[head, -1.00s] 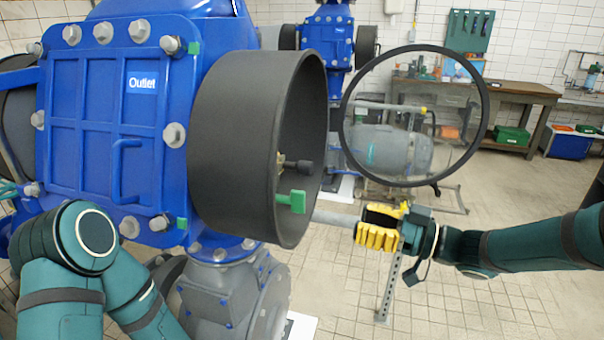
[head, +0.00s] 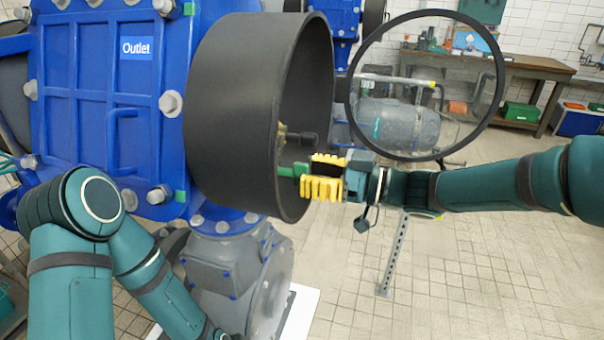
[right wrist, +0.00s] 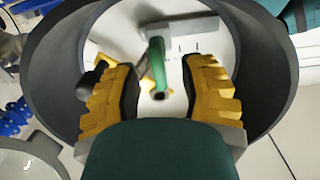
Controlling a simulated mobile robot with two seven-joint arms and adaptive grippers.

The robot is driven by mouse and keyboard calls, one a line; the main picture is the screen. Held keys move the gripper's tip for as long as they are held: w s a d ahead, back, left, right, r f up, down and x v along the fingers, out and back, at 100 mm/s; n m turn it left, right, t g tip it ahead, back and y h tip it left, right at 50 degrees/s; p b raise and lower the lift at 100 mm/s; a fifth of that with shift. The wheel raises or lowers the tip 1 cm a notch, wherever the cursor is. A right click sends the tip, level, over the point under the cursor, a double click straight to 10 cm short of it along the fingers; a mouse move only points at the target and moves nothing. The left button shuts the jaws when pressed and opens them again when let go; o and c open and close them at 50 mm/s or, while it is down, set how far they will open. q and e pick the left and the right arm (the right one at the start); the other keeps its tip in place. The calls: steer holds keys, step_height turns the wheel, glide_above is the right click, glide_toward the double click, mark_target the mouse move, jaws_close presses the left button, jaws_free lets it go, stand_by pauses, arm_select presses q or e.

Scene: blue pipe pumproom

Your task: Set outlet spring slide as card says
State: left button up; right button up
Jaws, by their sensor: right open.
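The blue outlet housing, labelled Outlet (head: 137,47), carries a wide black round drum (head: 235,110) that opens to the right. A green handle (head: 290,171) sticks out inside the drum's mouth, with a black knob (head: 303,139) just above it. My right gripper (head: 316,178) is at the mouth, its yellow fingers open by the green handle. In the right wrist view the green handle (right wrist: 157,66) lies between the two open fingers, seemingly not gripped. The black knob (right wrist: 91,80) is beside the left finger. A pale plate (right wrist: 195,42) with dark marks lies behind. No readable card shows.
A clear round cover with a black rim (head: 494,95) stands open right of the drum, above my right arm. A grey flanged pipe (head: 222,262) is below the drum. A workbench (head: 520,62) stands far back. The tiled floor at right is mostly clear.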

steer(key=shift+x, duration=0.95)
jaws_close()
